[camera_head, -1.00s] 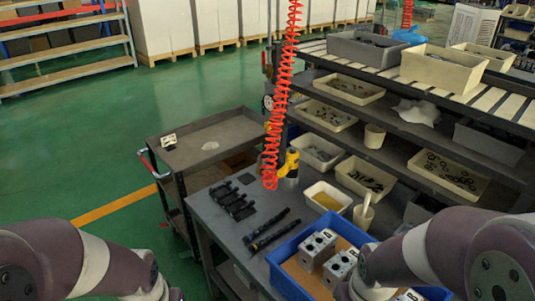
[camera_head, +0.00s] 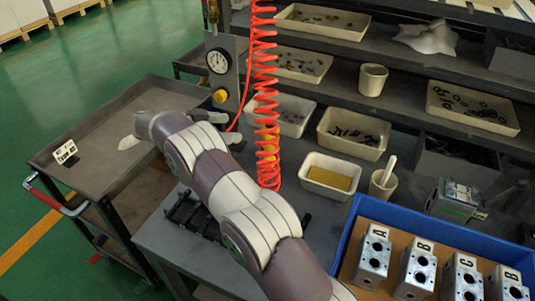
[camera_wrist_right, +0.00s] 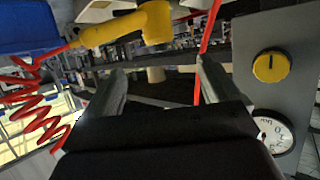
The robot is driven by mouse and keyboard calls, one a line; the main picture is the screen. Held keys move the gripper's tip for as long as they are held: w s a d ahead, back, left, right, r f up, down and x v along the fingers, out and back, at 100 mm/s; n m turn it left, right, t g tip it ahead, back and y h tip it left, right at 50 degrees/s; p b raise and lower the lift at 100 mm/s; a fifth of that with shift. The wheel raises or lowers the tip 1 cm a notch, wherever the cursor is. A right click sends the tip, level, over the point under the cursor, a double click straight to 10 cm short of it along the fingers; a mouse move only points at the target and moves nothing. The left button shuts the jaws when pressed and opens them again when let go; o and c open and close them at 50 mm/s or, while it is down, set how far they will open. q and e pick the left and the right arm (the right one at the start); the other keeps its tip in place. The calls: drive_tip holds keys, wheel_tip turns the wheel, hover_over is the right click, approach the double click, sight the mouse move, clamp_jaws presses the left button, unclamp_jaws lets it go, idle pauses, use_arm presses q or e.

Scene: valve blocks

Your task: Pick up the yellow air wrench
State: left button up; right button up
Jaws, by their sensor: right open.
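The yellow air wrench (camera_wrist_right: 120,28) shows at the top of the right wrist view, with a red hose running from its left end. My right gripper (camera_wrist_right: 162,66) is open, and nothing is held between its two fingers. The wrench lies beyond and above the fingertips in that picture, apart from them as far as I can tell. The wrench is mostly hidden there too, behind the red coiled hose (camera_head: 266,150) and my arm. My left gripper is out of view.
A grey panel with a gauge (camera_head: 218,61) and yellow knob (camera_wrist_right: 270,66) stands close by. A blue tray (camera_head: 345,235) of lettered valve blocks lies at right. Small bins, including one with yellow contents (camera_head: 330,177), line the bench back. A cart (camera_head: 100,135) stands left.

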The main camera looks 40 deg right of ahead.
sight(262, 128)
drive_tip(key=p+x, duration=0.1)
drive_tip(key=x, duration=0.9)
drive_tip(key=p+x, duration=0.1)
drive_tip(key=x, duration=0.1)
drive_tip(key=shift+d+f, duration=0.1)
drive_tip(key=shift+f, duration=0.25)
drive_tip(key=shift+s+r, duration=0.1)
drive_tip(key=c, duration=1.1)
drive_tip(key=shift+r, duration=0.15)
drive_tip(key=c, duration=0.4)
